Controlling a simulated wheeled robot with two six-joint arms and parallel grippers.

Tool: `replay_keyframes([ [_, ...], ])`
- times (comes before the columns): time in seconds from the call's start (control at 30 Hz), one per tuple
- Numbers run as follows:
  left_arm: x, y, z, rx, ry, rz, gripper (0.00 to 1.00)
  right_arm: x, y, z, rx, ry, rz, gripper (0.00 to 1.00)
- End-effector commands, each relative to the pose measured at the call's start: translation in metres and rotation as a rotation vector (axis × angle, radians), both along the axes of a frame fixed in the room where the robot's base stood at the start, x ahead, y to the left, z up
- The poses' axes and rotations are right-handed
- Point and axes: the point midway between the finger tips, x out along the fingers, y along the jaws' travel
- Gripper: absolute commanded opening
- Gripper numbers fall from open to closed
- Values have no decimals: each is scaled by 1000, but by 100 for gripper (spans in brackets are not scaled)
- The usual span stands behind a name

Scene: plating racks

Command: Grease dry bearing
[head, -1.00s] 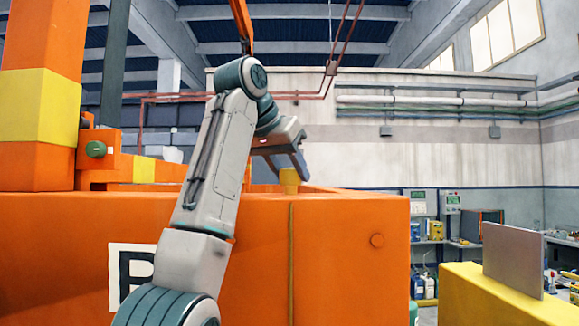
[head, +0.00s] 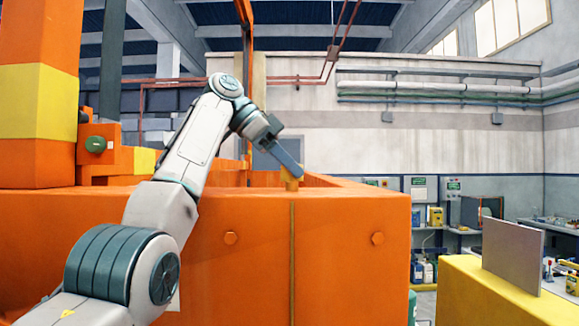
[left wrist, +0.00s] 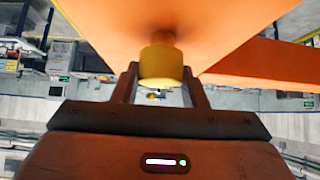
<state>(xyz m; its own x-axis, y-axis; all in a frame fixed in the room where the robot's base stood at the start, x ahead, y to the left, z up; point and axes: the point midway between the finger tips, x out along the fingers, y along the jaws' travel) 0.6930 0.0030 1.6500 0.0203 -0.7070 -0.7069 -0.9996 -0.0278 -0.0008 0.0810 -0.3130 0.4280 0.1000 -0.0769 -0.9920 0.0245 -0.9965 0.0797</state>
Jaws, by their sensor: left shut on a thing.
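My left gripper (head: 294,174) reaches over the housing and is shut on this cylinder. No separate bearing or grease tool can be made out. My right gripper is in neither view.
A green round knob (head: 96,144) sits on an orange block at the left, beside an orange and yellow post (head: 38,95). A grey upright plate (head: 512,252) stands on a yellow block (head: 480,290) at the right. Benches line the back wall.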

Motion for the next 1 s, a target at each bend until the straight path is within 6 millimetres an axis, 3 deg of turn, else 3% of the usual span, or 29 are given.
replay_keyframes([
  [0.43, 0, -1, 3, 1, 3, -225, 16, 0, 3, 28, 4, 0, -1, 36],
  [1.0, 0, -1, -1, -1, 1, -266, 16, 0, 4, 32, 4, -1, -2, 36],
])
